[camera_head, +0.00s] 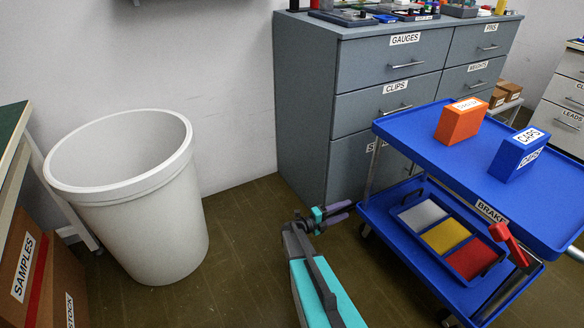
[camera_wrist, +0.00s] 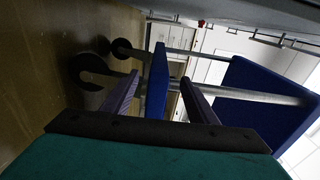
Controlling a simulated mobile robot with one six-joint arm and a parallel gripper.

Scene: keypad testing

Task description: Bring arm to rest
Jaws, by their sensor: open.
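My arm reaches forward from the bottom of the head view, its teal and dark links low over the floor. My gripper (camera_head: 343,211) is at its far end, in the gap between the white bin and the blue cart. Its two dark purple fingers are apart with nothing between them. In the wrist view my gripper (camera_wrist: 160,92) shows both fingers spread, with the blue cart (camera_wrist: 235,85) beyond them and the picture turned sideways. The fingers look clear of the cart, bin and cabinet.
A white bin (camera_head: 160,225) stands at left. A grey drawer cabinet (camera_head: 300,100) is behind. The blue cart (camera_head: 410,140) at right carries an orange box (camera_head: 458,124) and a blue box (camera_head: 515,160), with a red brake lever (camera_head: 508,243). Brown floor (camera_head: 240,250) is clear between bin and cart.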

